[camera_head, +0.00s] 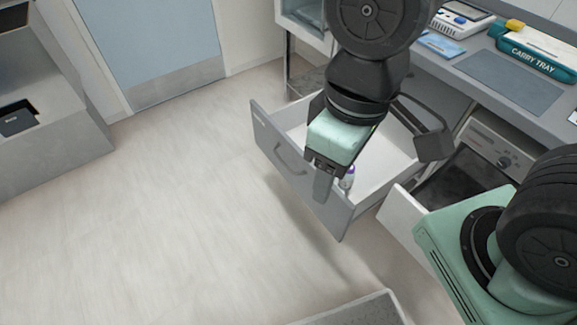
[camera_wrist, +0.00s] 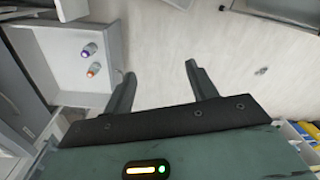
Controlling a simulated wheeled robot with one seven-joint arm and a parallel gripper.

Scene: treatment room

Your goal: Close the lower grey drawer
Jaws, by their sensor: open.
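The grey-fronted drawer (camera_head: 268,137) is pulled well out of the cabinet under the counter, with a bar handle (camera_head: 290,160) on its front. Its white inside holds a small purple-capped bottle (camera_head: 347,178), partly behind my gripper. In the wrist view the open drawer (camera_wrist: 62,76) is at the left with a purple-capped bottle (camera_wrist: 90,49) and an orange-capped bottle (camera_wrist: 93,69) in it. My gripper (camera_head: 322,188) is open and empty, and overlaps the drawer front in the head view. Its fingers (camera_wrist: 160,74) are over floor beside the drawer in the wrist view; contact cannot be told.
A second white panel (camera_head: 408,228) stands out at the right, partly behind my arm. The counter above holds a teal carry tray (camera_head: 535,55) and a grey mat (camera_head: 508,83). The floor (camera_head: 170,210) left of the drawer is clear. A grey cabinet (camera_head: 55,125) stands far left.

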